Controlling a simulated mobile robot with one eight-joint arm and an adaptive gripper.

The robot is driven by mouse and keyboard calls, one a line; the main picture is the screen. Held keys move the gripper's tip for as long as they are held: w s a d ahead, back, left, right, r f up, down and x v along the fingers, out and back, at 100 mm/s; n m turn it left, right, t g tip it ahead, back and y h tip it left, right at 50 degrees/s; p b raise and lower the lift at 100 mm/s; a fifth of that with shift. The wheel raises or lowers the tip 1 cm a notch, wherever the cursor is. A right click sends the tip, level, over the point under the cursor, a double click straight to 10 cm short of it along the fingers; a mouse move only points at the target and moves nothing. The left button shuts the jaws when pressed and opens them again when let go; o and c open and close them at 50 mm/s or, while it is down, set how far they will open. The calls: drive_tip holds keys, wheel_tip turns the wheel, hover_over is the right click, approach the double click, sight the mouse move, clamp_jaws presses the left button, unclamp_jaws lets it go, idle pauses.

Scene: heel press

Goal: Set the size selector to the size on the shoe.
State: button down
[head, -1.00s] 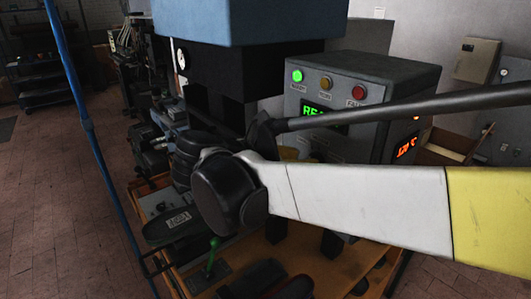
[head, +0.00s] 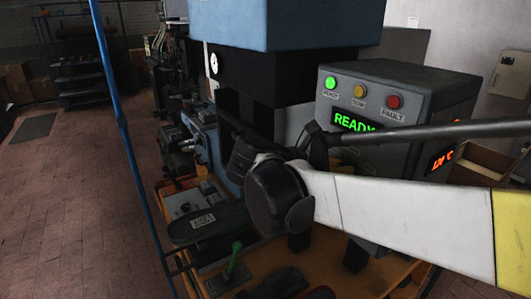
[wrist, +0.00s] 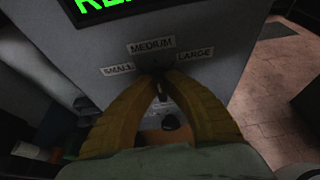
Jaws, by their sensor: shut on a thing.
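The size selector (wrist: 159,83) is a small dark part on the grey panel, below the labels SMALL, MEDIUM (wrist: 151,46) and LARGE. My gripper (wrist: 157,76) has two brown-yellow fingers that meet around the selector, so it is shut on it. The fingers hide most of the selector, and I cannot tell which label it points at. The control box (head: 400,85) shows a green READY display. I cannot make out a shoe or its size for certain.
A blue-topped press (head: 275,25) stands left of the control box. A green-handled lever (head: 235,255) and a dark labelled arm or plate (head: 208,222) are at the front left. A blue pole (head: 122,130) stands at the left, with open brick floor beyond it.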

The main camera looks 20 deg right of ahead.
drive_tip(key=m+t+p, duration=0.2)
drive_tip(key=shift+s+m, duration=0.1)
drive_tip(key=shift+m, duration=0.2)
drive_tip(key=shift+f+m+t+p, duration=0.1)
drive_tip(key=shift+m+t+p, duration=0.35)
drive_tip(key=shift+m+t, duration=1)
drive_tip(key=shift+m, duration=0.45)
drive_tip(key=shift+g, duration=0.25)
drive_tip(key=c, duration=1.5)
unclamp_jaws()
drive_tip(key=shift+d, duration=0.1)
